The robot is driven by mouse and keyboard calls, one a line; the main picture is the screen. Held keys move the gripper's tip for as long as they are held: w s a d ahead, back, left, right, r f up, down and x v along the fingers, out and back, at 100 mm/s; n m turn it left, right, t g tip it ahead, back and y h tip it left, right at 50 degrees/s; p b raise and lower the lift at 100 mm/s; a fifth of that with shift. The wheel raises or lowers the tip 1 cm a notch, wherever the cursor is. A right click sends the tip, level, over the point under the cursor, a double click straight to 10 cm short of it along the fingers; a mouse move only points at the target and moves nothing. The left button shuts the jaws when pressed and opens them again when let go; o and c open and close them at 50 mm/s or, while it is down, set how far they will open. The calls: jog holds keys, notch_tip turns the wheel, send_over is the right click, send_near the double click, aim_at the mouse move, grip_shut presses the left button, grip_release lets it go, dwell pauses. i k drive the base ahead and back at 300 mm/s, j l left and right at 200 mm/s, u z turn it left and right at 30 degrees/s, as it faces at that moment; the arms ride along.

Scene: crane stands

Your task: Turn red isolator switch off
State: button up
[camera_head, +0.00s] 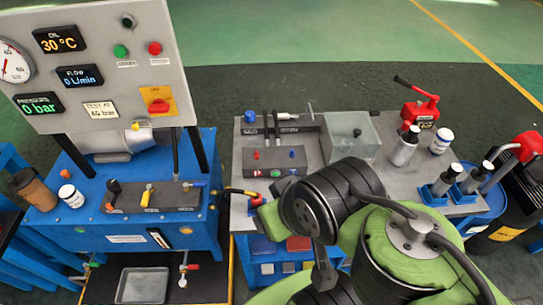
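The red isolator switch (158,106) is a red rotary knob on a yellow plate. It sits at the lower right of the grey upright panel (105,20), which stands at the left. Nothing touches the switch, and its exact handle angle is too small to read. My arm, with black joints and green padding, reaches in from the bottom right and stays well to the right of the panel. I cannot make out my gripper's fingers; they seem hidden by the arm or out of the picture.
A green button (120,51) and a red button (154,48) sit above the switch. The blue bench (190,235) below carries valves and a brown cup (32,189). A grey workbench (245,150) with tools and bottles stands right. Open floor lies behind.

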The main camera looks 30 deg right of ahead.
aim_at(158, 106)
jog(key=j+u, duration=0.25)
jog(key=u, duration=0.15)
jog(key=i+j+u, duration=0.1)
jog(key=j+u, duration=0.15)
jog(key=u, duration=0.15)
jog(key=i+j+u, duration=0.1)
jog(key=j+u, duration=0.15)
jog(key=u, duration=0.2)
